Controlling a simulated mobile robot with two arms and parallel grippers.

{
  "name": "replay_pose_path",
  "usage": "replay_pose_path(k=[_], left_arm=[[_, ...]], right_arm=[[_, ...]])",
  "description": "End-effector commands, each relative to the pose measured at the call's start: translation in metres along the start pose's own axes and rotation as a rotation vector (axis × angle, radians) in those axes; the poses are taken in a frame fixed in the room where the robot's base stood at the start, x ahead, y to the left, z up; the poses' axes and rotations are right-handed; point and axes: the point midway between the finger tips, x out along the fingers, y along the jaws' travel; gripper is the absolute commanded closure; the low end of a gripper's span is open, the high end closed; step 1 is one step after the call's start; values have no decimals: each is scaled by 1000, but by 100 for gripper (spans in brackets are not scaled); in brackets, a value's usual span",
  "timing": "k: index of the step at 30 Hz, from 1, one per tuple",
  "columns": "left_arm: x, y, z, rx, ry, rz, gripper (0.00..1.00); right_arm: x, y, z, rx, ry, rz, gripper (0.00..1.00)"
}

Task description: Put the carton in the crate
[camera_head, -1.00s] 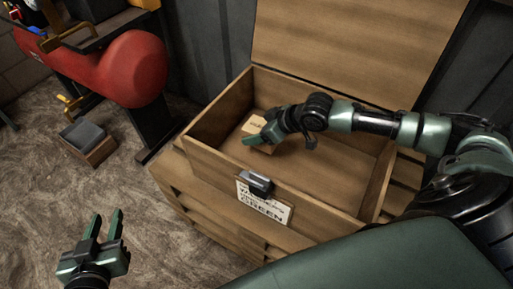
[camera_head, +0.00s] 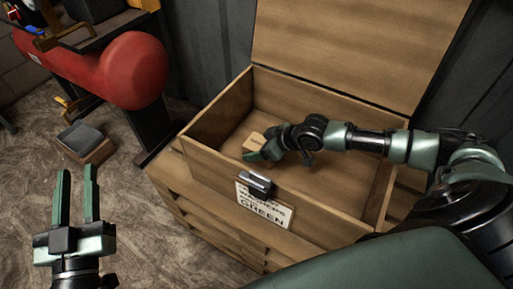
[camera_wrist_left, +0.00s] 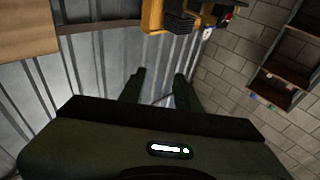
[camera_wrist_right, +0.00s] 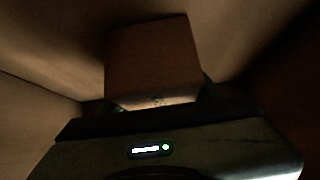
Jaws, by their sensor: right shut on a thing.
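The carton (camera_head: 257,142) is a small tan box inside the open wooden crate (camera_head: 315,217), toward its left end. My right gripper (camera_head: 254,156) reaches down into the crate and is shut on the carton. The carton also fills the middle of the right wrist view (camera_wrist_right: 155,62), between the fingers, with crate walls around it. Whether the carton touches the crate floor cannot be told. My left gripper (camera_head: 77,195) is open and empty over the floor, left of the crate. Its fingers also show apart in the left wrist view (camera_wrist_left: 158,88).
The crate's lid (camera_head: 355,50) stands open at the back. A metal latch (camera_head: 257,184) and a paper label (camera_head: 264,206) are on its front. A red machine part (camera_head: 130,70) stands at the upper left. A small box (camera_head: 83,143) lies on the floor.

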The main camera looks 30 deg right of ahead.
Motion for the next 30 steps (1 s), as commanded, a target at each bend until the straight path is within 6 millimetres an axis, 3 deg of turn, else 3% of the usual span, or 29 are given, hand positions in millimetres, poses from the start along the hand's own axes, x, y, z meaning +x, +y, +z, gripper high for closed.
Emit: replay_pose_path(k=[7, 8, 10, 23, 30], left_arm=[[0, 0, 0, 0, -3, 0, 68], [0, 0, 0, 0, -3, 0, 68], [0, 0, 0, 0, -4, 0, 68], [0, 0, 1, 0, -13, -1, 68], [-10, -6, 45, 5, -260, -14, 68]], right_arm=[[1, 0, 0, 0, 4, 0, 100], [2, 0, 2, 1, 0, 0, 34], [2, 0, 2, 0, 0, 0, 15], [-4, 0, -1, -1, 0, 0, 15], [-33, 1, -2, -1, -1, 1, 15]])
